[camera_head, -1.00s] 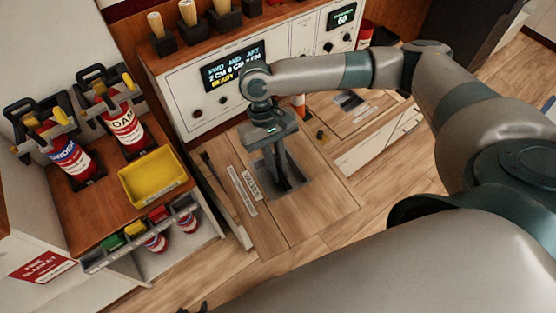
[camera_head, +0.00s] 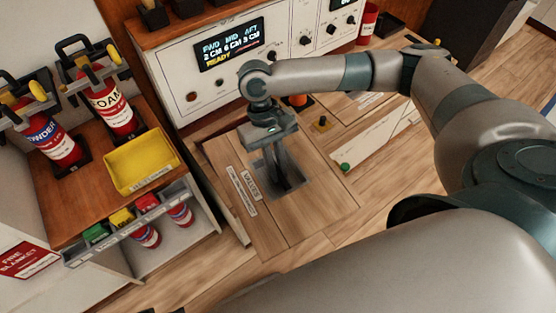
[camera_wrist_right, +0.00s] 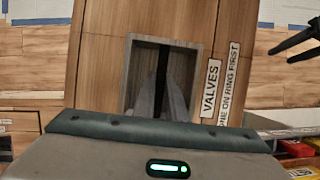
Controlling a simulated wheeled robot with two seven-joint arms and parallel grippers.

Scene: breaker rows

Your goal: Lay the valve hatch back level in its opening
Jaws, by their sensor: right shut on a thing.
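The valve hatch (camera_head: 315,205) is a light wood panel with a "VALVES" label and a grey recessed pull. It also shows in the wrist view (camera_wrist_right: 102,70). My right gripper (camera_head: 283,185) reaches down into the recess and is shut on the hatch's pull, which the fingers mostly hide. Its fingers also show in the wrist view (camera_wrist_right: 160,100). I cannot tell whether the hatch lies level or slightly tilted.
A control panel with a lit display (camera_head: 230,45) stands behind the hatch. A green knob (camera_head: 345,167) sits right of the hatch. Wooden floor lies in front.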

